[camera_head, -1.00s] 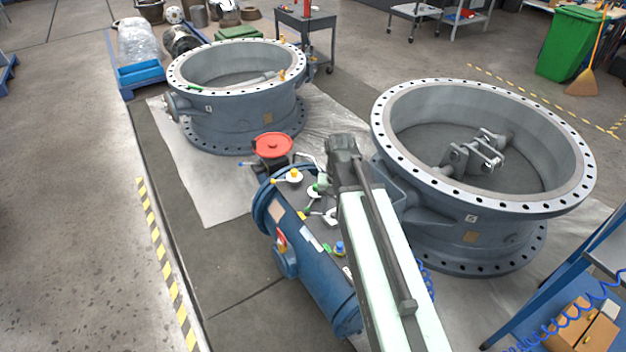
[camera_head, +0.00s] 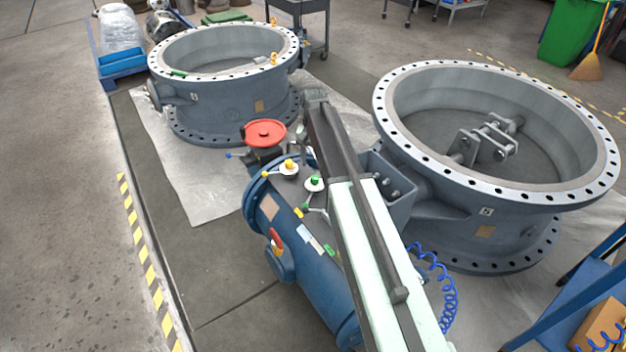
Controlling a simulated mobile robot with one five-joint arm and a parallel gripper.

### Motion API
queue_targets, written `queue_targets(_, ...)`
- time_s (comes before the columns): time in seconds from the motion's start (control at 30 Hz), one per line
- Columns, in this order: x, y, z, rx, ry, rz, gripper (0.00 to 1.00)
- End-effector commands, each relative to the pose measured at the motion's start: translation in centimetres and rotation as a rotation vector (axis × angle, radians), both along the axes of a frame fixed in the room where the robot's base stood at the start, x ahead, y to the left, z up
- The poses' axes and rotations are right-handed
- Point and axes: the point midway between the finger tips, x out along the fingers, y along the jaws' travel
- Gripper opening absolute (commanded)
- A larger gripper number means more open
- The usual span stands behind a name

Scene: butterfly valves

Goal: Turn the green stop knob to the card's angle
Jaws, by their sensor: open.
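The green knob (camera_head: 315,181) sits on a round white dial on top of the blue cylinder, close beside my arm. A yellow knob (camera_head: 289,166) on a similar white dial stands just to its upper left. A pale card (camera_head: 311,238) lies on the cylinder's top, with a small green piece (camera_head: 330,251) by it; any marking is too small to read. My arm reaches up from the bottom right and passes just right of the green knob. My gripper cannot be made out; my own arm seems to hide it.
The blue cylinder (camera_head: 318,285) carries a red handwheel (camera_head: 265,132) at its far end. A large flanged valve ring (camera_head: 485,210) stands close on the right, another (camera_head: 228,115) at the back left. A blue coiled hose (camera_head: 447,295) hangs right of my arm. The left floor is clear.

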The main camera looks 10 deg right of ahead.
Motion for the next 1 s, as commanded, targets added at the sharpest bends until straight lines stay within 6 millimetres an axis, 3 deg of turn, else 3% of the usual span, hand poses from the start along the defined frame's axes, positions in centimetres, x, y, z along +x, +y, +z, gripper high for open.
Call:
queue_targets(0.27,0.0,-0.7,-1.5,0.0,0.0,-0.009,0.5)
queue_targets(0.63,0.0,-0.8,-7.5,0.0,0.0,-0.01,0.5)
queue_targets(0.97,0.0,-0.9,-7.7,0.0,0.0,-0.011,0.5)
queue_targets(1.0,0.0,-0.9,-7.7,0.0,0.0,-0.011,0.44)
